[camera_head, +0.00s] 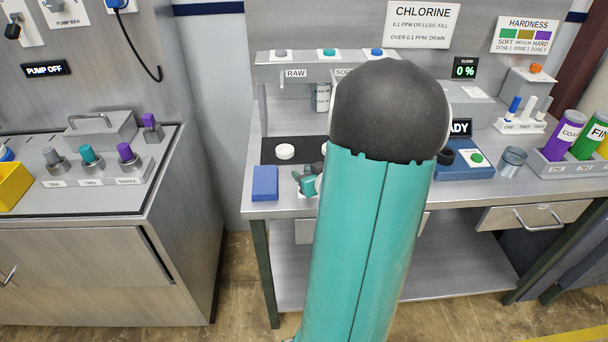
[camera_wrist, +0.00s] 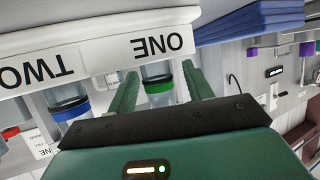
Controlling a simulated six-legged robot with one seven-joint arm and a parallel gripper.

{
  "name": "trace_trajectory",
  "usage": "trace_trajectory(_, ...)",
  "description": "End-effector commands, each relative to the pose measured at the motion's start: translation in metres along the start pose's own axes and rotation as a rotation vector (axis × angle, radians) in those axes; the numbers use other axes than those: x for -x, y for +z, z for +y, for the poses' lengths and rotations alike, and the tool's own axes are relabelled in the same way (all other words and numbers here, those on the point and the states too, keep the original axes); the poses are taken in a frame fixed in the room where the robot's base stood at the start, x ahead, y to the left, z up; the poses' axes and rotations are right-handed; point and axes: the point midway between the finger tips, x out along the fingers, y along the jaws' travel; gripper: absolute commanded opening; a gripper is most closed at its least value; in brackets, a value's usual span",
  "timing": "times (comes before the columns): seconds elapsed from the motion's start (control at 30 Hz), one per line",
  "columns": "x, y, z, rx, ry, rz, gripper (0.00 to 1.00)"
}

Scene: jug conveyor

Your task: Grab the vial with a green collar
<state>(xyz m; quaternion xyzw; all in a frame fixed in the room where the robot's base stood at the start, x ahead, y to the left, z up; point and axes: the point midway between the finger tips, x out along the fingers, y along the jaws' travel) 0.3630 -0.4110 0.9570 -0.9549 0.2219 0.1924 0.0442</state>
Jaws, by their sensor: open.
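The vial with a green collar (camera_wrist: 159,92) hangs at the slot marked ONE of a white rack (camera_wrist: 110,50), in the wrist view, which is turned nearly upside down. My gripper (camera_wrist: 160,75) is open, with one green finger on each side of this vial. I cannot tell whether either finger touches it. A vial with a blue collar (camera_wrist: 70,106) is beside it at slot TWO, and a red collar (camera_wrist: 10,132) shows at the left edge. In the head view my arm hides the rack and vials; only a small teal part of my gripper shows.
A blue block (camera_head: 265,183) lies at the bench's front left and fills the wrist view's top right as a blue stack (camera_wrist: 250,22). A white disc (camera_head: 285,151) sits on a dark mat. A clear cup (camera_head: 512,161) and a tube rack (camera_head: 566,168) stand right.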

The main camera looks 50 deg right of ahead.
Motion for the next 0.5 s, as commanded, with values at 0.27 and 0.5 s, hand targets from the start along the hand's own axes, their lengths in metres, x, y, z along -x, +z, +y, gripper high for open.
trace_trajectory(0.27,0.0042,0.0023,0.0019,-0.001,0.001,0.001,0.51)
trace_trajectory(0.5,0.0047,0.0024,0.0021,-0.001,0.001,0.001,0.15)
